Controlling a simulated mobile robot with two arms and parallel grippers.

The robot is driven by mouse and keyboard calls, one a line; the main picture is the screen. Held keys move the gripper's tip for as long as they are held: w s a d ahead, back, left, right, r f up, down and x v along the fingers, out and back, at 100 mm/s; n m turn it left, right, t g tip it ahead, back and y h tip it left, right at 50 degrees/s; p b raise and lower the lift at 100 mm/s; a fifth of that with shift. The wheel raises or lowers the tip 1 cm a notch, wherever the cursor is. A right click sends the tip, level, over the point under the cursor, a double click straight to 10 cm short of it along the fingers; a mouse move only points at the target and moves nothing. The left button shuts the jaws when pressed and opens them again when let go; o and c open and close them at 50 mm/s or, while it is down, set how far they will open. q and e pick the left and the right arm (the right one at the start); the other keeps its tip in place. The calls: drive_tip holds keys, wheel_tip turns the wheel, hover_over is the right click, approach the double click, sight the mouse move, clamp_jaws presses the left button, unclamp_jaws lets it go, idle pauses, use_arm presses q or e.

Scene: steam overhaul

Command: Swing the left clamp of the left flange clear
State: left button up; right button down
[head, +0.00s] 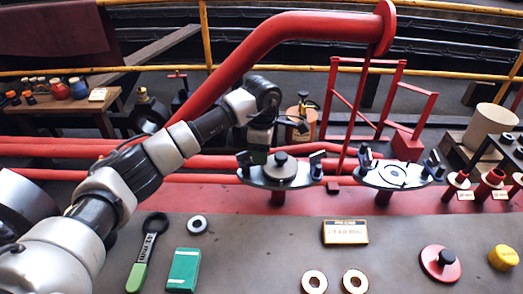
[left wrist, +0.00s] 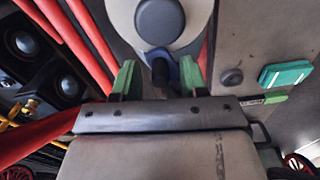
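The left flange (head: 262,181) is a pale oval plate on a red stub, with a grey round cover and dark knob (head: 281,159) on it. In the left wrist view the cover (left wrist: 195,20) is at the top. My left gripper (head: 258,148) is at the flange's left end and mostly hides the left clamp there. In the left wrist view, the left clamp (left wrist: 160,70), a dark post with a bluish body, stands between the green fingertips of the left gripper (left wrist: 158,78). The fingers are apart, with a gap beside the post. The right clamp (head: 316,164) stands upright. My right gripper is out of view.
A second flange (head: 392,177) with clamps at both ends stands to the right. A green-handled wrench (head: 147,252), a green box (head: 184,270), rings and a red knobbed disc (head: 440,264) lie on the grey bench. A red pipe (head: 300,27) arches behind my left arm.

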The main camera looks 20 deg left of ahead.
use_arm(q)
wheel_tip(320, 180, up, 11)
drive_tip(key=p, duration=0.2)
idle(0.4)
drive_tip(key=shift+a+f, duration=0.1)
